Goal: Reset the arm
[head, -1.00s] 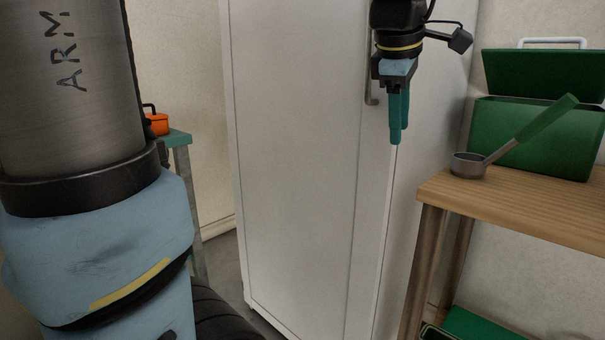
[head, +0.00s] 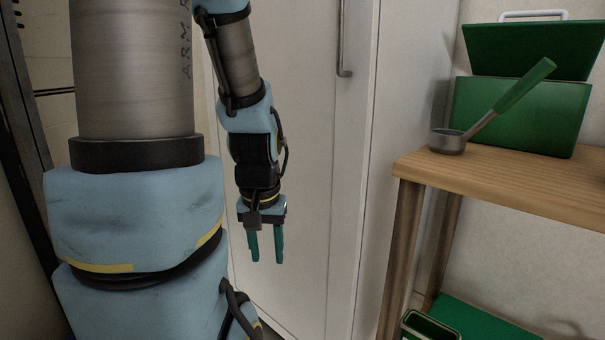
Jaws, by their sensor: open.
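My gripper (head: 266,258) hangs pointing down in the middle of the head view, in front of a white cabinet door (head: 300,120). Its two teal fingers are apart with nothing between them. My forearm comes down to it from the top of the picture, and my thick upper arm fills the left side. The gripper is well to the left of the wooden table and touches nothing that I can see.
A wooden table (head: 500,180) at right bears a scoop (head: 495,105) with a green handle and an open green box (head: 520,115). The cabinet has a vertical metal handle (head: 343,40). A green bin (head: 430,326) and a green item (head: 485,318) sit below the table.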

